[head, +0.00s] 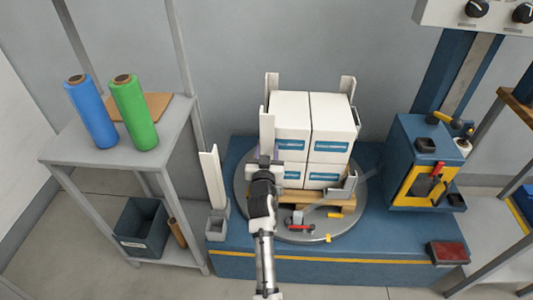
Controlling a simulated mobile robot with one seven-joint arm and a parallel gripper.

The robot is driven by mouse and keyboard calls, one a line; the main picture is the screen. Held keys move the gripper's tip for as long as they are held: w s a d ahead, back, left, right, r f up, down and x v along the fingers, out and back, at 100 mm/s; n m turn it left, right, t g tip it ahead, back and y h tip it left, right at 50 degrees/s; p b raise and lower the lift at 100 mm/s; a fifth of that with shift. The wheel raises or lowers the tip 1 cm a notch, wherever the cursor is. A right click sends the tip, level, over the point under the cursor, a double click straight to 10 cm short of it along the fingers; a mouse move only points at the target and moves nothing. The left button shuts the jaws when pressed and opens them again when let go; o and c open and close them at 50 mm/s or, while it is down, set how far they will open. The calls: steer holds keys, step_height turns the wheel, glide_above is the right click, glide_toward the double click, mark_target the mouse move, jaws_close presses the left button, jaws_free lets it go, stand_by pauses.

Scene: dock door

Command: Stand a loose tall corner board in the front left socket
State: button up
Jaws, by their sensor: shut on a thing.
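My gripper (264,163) is at the front left corner of the box stack (292,115), shut on a tall white corner board (267,132). The board is upright and rises above my gripper, close beside the left boxes. My gripper and arm hide its lower end and the front left socket, so I cannot tell whether the board is in the socket. Another tall white corner board (211,175) stands in a grey holder (218,222) left of the turntable (245,205).
White boards stand at the stack's back left (271,85) and back right (347,88). A grey bracket (343,186) is at the front right. Small tools (299,220) lie on the turntable. A shelf (70,145) with film rolls stands left; a blue-yellow machine (420,165) stands right.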

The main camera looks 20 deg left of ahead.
steer(key=shift+r, duration=0.1)
steer(key=o, duration=1)
steer(key=shift+f, duration=0.2)
